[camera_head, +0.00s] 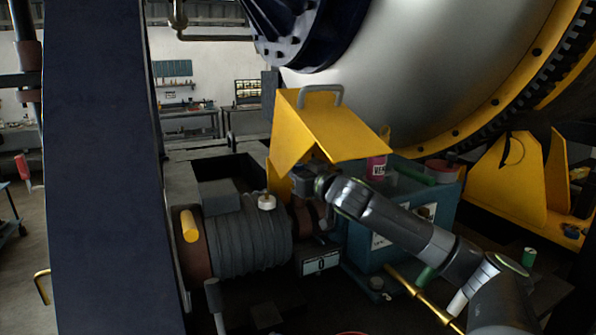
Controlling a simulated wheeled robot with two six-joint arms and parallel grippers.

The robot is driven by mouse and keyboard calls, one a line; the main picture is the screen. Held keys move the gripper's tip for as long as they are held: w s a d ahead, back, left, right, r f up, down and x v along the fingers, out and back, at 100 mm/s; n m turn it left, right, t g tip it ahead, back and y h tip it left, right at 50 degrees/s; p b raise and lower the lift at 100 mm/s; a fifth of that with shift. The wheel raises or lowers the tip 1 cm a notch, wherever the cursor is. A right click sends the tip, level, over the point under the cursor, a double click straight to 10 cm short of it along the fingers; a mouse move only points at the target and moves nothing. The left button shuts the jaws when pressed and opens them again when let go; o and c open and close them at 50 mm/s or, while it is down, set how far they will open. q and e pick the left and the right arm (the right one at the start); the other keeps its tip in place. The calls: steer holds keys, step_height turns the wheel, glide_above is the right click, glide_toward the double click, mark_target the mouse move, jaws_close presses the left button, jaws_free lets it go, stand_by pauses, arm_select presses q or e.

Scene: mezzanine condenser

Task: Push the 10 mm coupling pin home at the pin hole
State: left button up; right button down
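My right arm comes in from the lower right. Its dark gripper (304,182) is at the coupling (310,216), below the open end of the yellow guard (333,125). The fingertips are small and dark, so I cannot tell whether they are open or shut. The coupling sits between the ribbed grey motor (247,240) and the teal gearbox housing (372,240). I cannot make out the 10 mm pin or the pin hole; the gripper and shadow cover that area. My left gripper is not in view.
A small display box (320,263) stands below the coupling. A wide dark column (100,170) fills the left side. The large silver drum (430,70) with a yellow toothed ring hangs above. A pink bottle (377,167) and a red-rimmed container (442,171) stand on the housing.

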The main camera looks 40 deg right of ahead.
steer(key=shift+f+b, duration=1.15)
steer(key=shift+f, duration=0.45)
stand_by(0.5)
steer(key=shift+f, duration=0.35)
